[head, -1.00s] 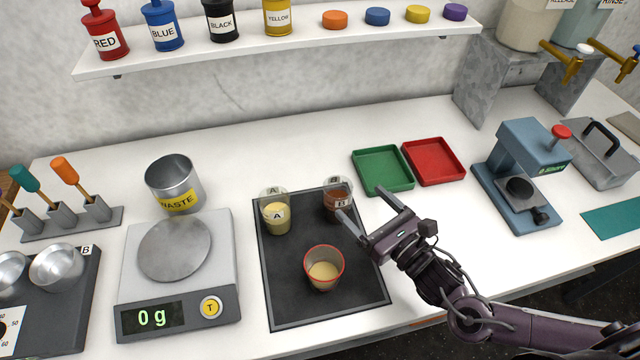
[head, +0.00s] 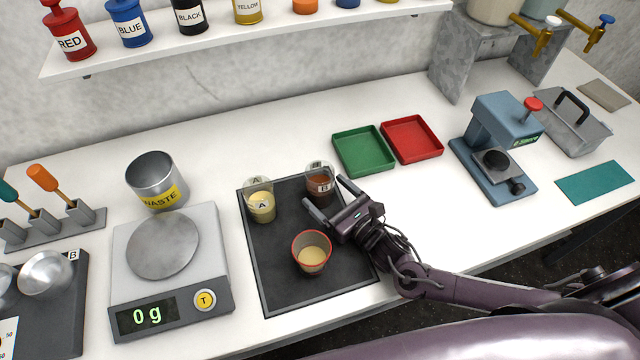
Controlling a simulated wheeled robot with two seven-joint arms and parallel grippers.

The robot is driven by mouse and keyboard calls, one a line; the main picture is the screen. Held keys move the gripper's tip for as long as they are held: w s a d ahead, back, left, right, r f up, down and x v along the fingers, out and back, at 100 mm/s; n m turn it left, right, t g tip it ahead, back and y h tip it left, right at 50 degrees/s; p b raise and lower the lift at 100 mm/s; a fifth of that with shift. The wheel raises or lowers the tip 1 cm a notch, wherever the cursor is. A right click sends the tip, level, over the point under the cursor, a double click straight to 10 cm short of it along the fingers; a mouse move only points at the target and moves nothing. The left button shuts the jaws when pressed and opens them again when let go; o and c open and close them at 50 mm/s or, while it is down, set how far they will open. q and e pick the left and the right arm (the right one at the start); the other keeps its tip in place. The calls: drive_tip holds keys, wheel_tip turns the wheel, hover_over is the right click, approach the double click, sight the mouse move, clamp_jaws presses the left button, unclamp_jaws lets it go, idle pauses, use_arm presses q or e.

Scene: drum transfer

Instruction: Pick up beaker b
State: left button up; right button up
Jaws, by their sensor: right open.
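Beaker B (head: 319,184) is a clear beaker labelled B with reddish-brown contents. It stands upright at the back right of the dark mat (head: 262,285). My right gripper (head: 326,197) is open, with one finger on each side of the beaker's near side, and nothing is gripped. I cannot tell whether a finger touches the beaker. Beaker A (head: 260,201), with pale yellow contents, stands to its left on the mat. A red-rimmed cup (head: 311,252) with pale contents stands nearer the front. My left gripper is not in view.
A scale (head: 210,255) reading 0 g and a waste can (head: 155,181) stand to the left. A green tray (head: 364,152) and a red tray (head: 412,140) lie behind right. A blue press (head: 500,150) stands further right. A shelf (head: 230,38) of bottles runs above.

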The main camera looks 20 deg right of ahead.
drive_tip(key=shift+x, duration=1.45)
drive_tip(key=c, duration=1.1)
drive_tip(key=shift+r, duration=0.1)
drive_tip(key=shift+c, duration=0.6)
